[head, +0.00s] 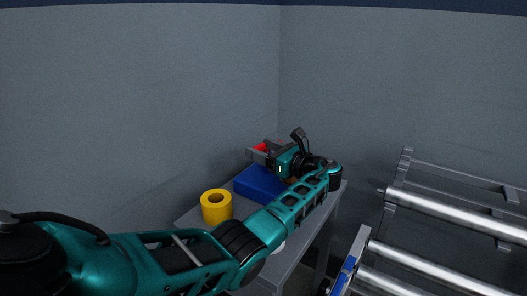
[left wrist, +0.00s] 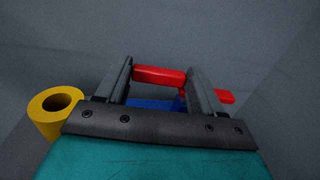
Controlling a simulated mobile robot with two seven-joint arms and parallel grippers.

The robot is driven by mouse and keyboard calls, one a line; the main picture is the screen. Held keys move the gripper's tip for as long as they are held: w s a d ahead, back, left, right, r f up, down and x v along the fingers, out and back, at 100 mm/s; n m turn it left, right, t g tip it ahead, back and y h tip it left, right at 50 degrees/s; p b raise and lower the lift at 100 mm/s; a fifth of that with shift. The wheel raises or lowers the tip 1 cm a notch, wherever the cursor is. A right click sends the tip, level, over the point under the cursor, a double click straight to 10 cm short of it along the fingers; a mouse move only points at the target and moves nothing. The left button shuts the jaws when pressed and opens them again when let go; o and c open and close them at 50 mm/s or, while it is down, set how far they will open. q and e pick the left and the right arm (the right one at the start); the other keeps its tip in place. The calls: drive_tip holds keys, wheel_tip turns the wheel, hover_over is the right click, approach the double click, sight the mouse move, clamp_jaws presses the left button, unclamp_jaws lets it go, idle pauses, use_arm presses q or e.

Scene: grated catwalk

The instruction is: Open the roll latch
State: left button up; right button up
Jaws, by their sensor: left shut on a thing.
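A red bar (left wrist: 158,76) spans the gap between the fingers of my left gripper (left wrist: 162,84) in the left wrist view. More red (left wrist: 225,96) shows beyond the right finger, and a blue part (left wrist: 150,103) lies below the bar. In the head view my left gripper (head: 262,151) is above the blue block (head: 258,184) on a small grey table, with a bit of red (head: 260,147) at its fingers. The gripper is shut on the red bar. The fingers and arm hide part of the red and blue pieces, so how they join is unclear. My right gripper is out of view.
A yellow ring-shaped cylinder (head: 216,207) stands on the grey table (head: 187,222) left of the blue block. Grey walls meet in a corner behind the table. A roller rack (head: 440,212) with metal rollers stands at the right.

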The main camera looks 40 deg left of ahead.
use_arm(q)
drive_tip(key=shift+f, duration=0.1)
drive_tip(key=o, duration=1)
drive_tip(key=shift+o, duration=0.2)
drive_tip(key=d, duration=1.3)
drive_tip(key=shift+p, duration=0.4)
drive_tip(key=shift+a, duration=0.1)
drive_tip(key=shift+c, duration=0.3)
